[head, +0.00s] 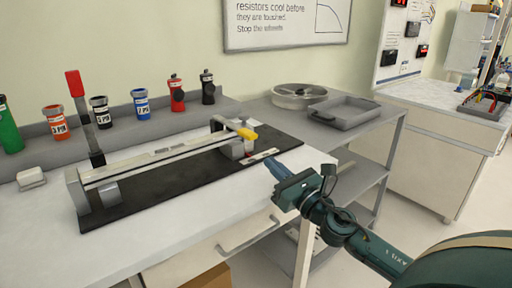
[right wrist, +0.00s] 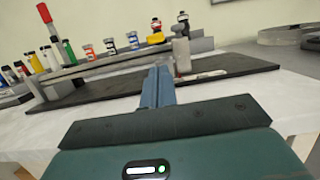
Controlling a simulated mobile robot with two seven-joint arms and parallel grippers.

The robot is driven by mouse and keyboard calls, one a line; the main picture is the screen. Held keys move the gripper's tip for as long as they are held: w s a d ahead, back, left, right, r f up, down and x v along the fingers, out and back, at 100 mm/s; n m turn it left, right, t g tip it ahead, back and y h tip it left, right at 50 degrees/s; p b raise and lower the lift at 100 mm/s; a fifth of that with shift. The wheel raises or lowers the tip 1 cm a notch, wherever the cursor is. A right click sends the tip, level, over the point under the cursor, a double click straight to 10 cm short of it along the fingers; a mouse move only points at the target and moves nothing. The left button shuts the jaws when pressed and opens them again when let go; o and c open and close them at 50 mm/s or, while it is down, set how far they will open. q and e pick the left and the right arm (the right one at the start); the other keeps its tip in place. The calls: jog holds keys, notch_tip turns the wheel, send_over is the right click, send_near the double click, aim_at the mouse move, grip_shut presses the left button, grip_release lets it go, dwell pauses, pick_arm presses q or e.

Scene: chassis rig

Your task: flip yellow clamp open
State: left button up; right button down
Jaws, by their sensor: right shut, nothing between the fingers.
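The yellow clamp (head: 245,133) is a small yellow lever at the right end of the silver rail (head: 165,156) on the black mat. It also shows in the right wrist view (right wrist: 156,38), beyond the fingertips and beside a grey post. My right gripper (head: 273,166) is in front of and to the right of the clamp, apart from it, with its blue fingers pointing toward the rail end. In the right wrist view its fingers (right wrist: 158,80) are together with nothing between them. My left gripper is not in view.
The rail stands on a black mat (head: 140,205) on the white bench. A red-handled upright lever (head: 75,85) is at its left end. Several coloured bottles stand behind it. A grey tray (head: 345,112) and a round pan (head: 298,94) are at the back right.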

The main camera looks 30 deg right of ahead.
jog(key=p+x, duration=0.1)
jog(key=x, duration=0.6)
jog(key=shift+w, duration=0.15)
